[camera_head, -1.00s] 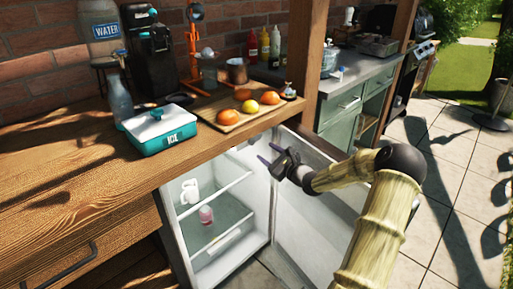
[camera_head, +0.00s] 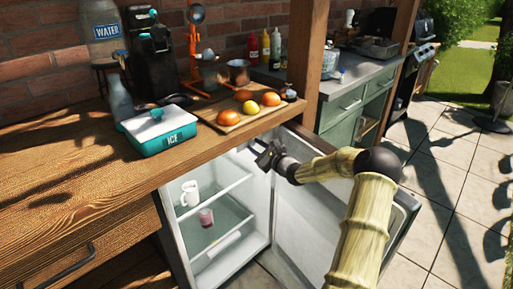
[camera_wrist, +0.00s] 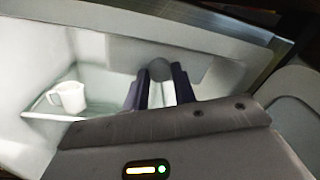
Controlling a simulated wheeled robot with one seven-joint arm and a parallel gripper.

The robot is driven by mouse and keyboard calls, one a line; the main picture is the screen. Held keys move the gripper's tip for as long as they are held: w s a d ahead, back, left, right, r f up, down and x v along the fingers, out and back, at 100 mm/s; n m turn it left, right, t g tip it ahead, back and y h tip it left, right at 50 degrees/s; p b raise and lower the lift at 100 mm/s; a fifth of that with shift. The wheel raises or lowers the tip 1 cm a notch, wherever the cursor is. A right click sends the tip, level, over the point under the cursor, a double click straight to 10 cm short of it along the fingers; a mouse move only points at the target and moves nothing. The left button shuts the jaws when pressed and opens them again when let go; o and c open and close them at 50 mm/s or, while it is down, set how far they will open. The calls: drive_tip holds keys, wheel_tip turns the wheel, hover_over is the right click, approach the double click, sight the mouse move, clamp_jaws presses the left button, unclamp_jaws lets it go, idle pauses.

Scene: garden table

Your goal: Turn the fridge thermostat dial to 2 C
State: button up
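The small fridge (camera_head: 181,240) stands open under the wooden counter. In the wrist view a round grey knob, apparently the thermostat dial (camera_wrist: 160,69), sits on the fridge's inner upper wall. My gripper (camera_head: 257,151) reaches into the upper part of the fridge opening. In the wrist view its two dark fingers (camera_wrist: 157,82) are apart, with the knob between or just beyond their tips. I cannot tell whether they touch it. No scale or numbers on the dial are readable. The dial cannot be made out in the head view.
A white mug (camera_head: 190,193) stands on a fridge shelf, with a pink jar (camera_head: 206,217) below. The open fridge door (camera_head: 300,225) is right of the opening, under my arm. A teal ice box (camera_head: 158,134) and a fruit board (camera_head: 215,117) sit on the counter above.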

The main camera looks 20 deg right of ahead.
drive_tip(key=shift+r+m+p, duration=0.1)
drive_tip(key=shift+m+p, duration=0.3)
drive_tip(key=shift+p, duration=0.1)
drive_tip(key=m+p, duration=0.2)
drive_tip(key=p, duration=0.1)
drive_tip(key=shift+r, duration=0.2)
drive_tip(key=m+p, duration=0.2)
drive_tip(key=p, duration=0.2)
drive_tip(key=shift+m, duration=0.4)
drive_tip(key=m+p, duration=0.3)
drive_tip(key=shift+g+p, duration=0.4)
drive_tip(key=shift+f+m+y+p, duration=0.25)
drive_tip(key=shift+m+y+p, duration=0.15)
drive_tip(key=shift+m+p, duration=0.95)
drive_tip(key=shift+m, duration=0.25)
drive_tip(key=o, duration=1)
